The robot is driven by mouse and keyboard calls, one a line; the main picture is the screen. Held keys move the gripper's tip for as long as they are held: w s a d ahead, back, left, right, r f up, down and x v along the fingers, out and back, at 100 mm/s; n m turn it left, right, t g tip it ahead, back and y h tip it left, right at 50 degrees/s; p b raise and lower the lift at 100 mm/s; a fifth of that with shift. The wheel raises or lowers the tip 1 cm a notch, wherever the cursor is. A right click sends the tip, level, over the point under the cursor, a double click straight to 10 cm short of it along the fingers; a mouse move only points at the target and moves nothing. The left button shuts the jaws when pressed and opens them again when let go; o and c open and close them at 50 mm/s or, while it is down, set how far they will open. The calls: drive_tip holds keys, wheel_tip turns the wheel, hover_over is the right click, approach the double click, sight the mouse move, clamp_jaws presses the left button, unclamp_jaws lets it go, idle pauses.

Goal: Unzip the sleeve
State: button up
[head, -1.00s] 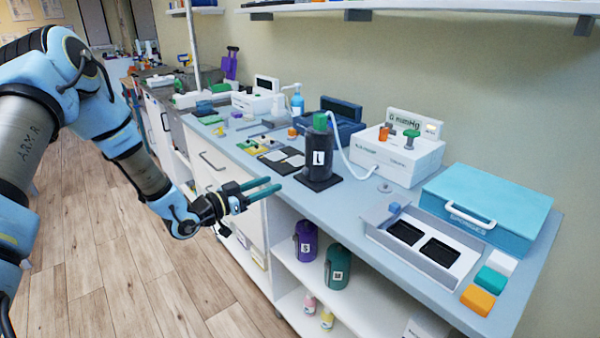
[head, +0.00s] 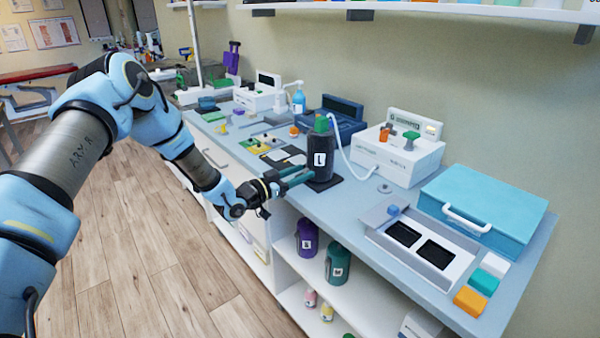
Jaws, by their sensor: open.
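The dark grey sleeve (head: 320,162) stands upright on a black base plate (head: 333,184) on the counter. It has a white label with an "L" and a green top (head: 321,124). A pale hose runs from near it to a white pump box (head: 402,163). No zip or pull tab can be made out at this size. My gripper (head: 302,176) is at the sleeve's left front side, fingers pointing at its lower part. The jaws are open and hold nothing visible. I cannot tell whether a fingertip touches the sleeve.
A white tray with two black pads (head: 434,254), a teal case (head: 485,208) and coloured blocks (head: 471,300) stand to the right. Small items and a dark blue box (head: 343,113) are behind and left.

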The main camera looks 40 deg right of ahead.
clamp_jaws()
idle(0.3)
idle(1.1)
